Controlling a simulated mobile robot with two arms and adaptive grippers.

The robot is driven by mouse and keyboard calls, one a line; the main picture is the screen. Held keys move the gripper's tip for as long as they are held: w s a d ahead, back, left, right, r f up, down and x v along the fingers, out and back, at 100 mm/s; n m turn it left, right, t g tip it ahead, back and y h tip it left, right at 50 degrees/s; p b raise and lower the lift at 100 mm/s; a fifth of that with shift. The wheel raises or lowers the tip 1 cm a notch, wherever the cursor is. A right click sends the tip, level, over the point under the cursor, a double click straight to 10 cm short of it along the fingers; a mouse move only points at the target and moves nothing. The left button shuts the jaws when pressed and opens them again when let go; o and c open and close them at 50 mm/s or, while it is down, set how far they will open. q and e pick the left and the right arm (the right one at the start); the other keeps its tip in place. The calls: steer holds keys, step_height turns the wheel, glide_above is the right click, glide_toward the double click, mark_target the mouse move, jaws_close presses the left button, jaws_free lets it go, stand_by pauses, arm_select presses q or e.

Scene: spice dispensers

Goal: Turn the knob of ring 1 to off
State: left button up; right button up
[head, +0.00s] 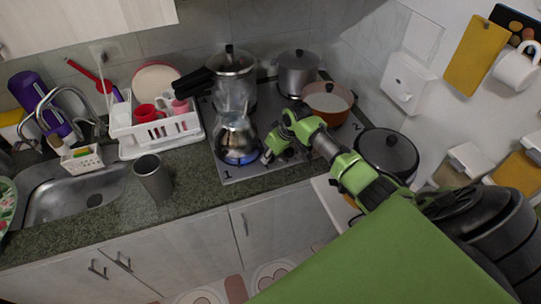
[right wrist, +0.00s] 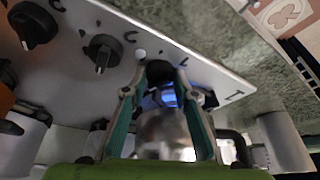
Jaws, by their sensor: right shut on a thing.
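The steel stove top (head: 228,170) holds a shiny moka pot or kettle (head: 236,135) on the front-left ring, where a blue flame (head: 240,157) burns. The flame also glows in the right wrist view (right wrist: 168,97). My right gripper (head: 270,154) reaches to the stove's front, just right of this pot. In the right wrist view its fingers (right wrist: 160,85) close around a dark knob (right wrist: 158,70) on the panel. The knob's pointer is hidden. Two other black knobs show, one nearer (right wrist: 103,52) and one at the corner (right wrist: 34,24). My left gripper is not in view.
A pressure cooker (head: 232,78), a steel pot (head: 297,72) and an orange pan (head: 328,100) stand on the stove. A dark lidded pan (head: 388,152) is to the right. A grey cup (head: 152,178) and a dish rack (head: 158,135) stand left on the counter.

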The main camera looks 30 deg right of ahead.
steer(key=shift+w+d+n+y+b, duration=0.15)
steer(key=shift+n+y+b, duration=0.7)
steer(key=shift+n, duration=0.95)
steer(key=shift+r, duration=0.1)
steer(key=o, duration=1.1)
steer(key=v, duration=1.2)
steer(key=shift+w, duration=0.15)
